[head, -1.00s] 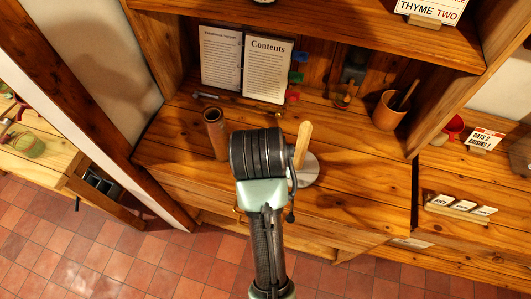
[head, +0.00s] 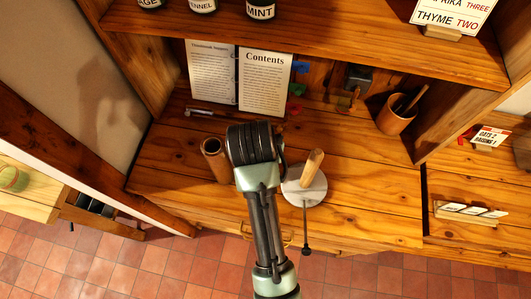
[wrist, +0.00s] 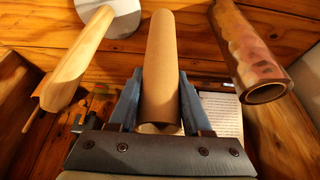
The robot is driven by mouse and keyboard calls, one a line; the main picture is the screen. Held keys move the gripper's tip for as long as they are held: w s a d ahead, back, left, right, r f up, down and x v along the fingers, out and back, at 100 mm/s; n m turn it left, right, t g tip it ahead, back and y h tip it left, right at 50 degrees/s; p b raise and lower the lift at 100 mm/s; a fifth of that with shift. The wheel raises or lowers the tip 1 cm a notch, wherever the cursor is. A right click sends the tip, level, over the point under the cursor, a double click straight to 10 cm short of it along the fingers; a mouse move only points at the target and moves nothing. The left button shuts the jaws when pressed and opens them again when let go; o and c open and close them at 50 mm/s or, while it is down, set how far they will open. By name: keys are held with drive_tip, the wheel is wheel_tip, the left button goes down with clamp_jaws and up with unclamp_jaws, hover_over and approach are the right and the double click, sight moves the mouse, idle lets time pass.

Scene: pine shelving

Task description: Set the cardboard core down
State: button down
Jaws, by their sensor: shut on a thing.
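The cardboard core (wrist: 160,65) is a plain tan tube between the two blue fingers of my gripper (wrist: 155,100) in the wrist view. My gripper is shut on it. In the head view my gripper (head: 253,143) is over the wooden shelf and its dark wrist hides the core. I cannot tell whether the core's far end touches the shelf. A wooden post on a round metal base (head: 310,182) stands right of my gripper; the post also shows in the wrist view (wrist: 80,55). A brown tube (head: 214,158) stands just left of my gripper, mottled in the wrist view (wrist: 245,50).
An open binder (head: 265,78) leans at the back. A wooden cup (head: 394,115) stands back right. A thin rod with a black knob (head: 306,249) reaches past the shelf's front edge. The shelf (head: 375,190) is clear right of the metal base. Bottles stand on the shelf above.

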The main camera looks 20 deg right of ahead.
drive_tip(key=shift+w+f, duration=0.1)
drive_tip(key=shift+f, duration=1.8)
drive_tip(key=shift+f, duration=0.2)
drive_tip(key=shift+c, duration=1.9)
unclamp_jaws()
drive_tip(key=shift+o, duration=0.2)
drive_tip(key=shift+r, duration=0.1)
